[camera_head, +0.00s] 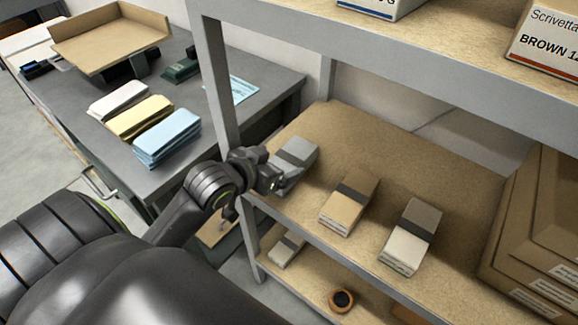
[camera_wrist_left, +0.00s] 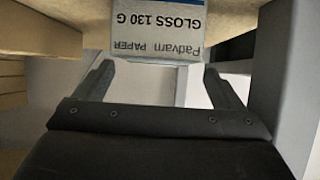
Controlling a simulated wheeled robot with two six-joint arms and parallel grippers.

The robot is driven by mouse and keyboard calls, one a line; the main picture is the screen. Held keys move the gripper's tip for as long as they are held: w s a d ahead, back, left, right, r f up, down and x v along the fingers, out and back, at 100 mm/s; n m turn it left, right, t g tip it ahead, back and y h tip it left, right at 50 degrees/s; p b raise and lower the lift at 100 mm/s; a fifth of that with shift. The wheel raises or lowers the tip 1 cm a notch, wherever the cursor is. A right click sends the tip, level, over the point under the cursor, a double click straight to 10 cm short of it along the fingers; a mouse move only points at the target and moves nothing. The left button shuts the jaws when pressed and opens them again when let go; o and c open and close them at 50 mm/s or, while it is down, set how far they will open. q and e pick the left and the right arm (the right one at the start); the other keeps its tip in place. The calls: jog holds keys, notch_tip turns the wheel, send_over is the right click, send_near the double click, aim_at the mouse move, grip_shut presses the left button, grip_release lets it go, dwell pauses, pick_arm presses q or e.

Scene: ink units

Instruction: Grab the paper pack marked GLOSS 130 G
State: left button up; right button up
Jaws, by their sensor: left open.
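The paper pack marked GLOSS 130 G (camera_wrist_left: 155,32) shows in the left wrist view, its label upside down at the top of the picture. In the head view, the leftmost pack (camera_head: 299,150), grey-white with a dark band, lies on the middle shelf; it appears to be this one, its label hidden there. My left gripper (camera_head: 275,184) is at its near end, partly in front of it. In the left wrist view, the gripper's open fingers (camera_wrist_left: 160,82) stand apart on both sides of the pack's near end, with nothing held. My right gripper is not in view.
Two more banded packs, one brown (camera_head: 349,202) and one white and grey (camera_head: 411,237), lie to the right on the shelf (camera_head: 440,180). Brown boxes (camera_head: 530,235) stand at the far right. A grey post (camera_head: 217,80) rises close to my left gripper. A tape roll (camera_head: 341,300) lies below.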

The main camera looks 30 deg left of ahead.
aim_at(289, 158)
pick_arm(q)
jog(key=x, duration=0.2)
jog(key=b+x, duration=0.1)
jog(key=x, duration=0.2)
jog(key=shift+d, duration=0.2)
jog(key=shift+r, duration=0.1)
jog(key=c, duration=1.4)
